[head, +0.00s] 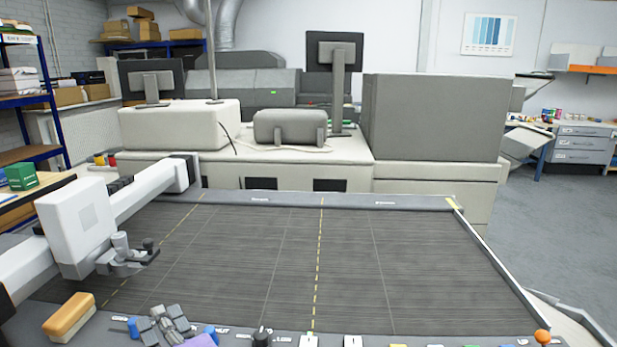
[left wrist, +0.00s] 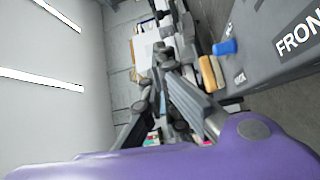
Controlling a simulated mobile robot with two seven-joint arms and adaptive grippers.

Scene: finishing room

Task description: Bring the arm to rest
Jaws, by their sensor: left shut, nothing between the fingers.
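My left gripper (head: 163,324) is low at the left of the head view, above the front edge of the flatbed table (head: 335,260). Its grey fingers are shut with nothing between them, and part of its purple wrist shows behind them. In the left wrist view the closed fingers (left wrist: 163,64) stand in the middle, with the purple wrist across the bottom. The rest of the left arm is out of the head view. My right arm and gripper are not in view.
A tan block with a pale base (head: 69,317) and a blue knob (head: 133,327) are close to the left gripper. A white carriage (head: 78,222) overhangs the table's left side. An orange-topped knob (head: 542,337) is at the front right. The dark table surface is clear.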

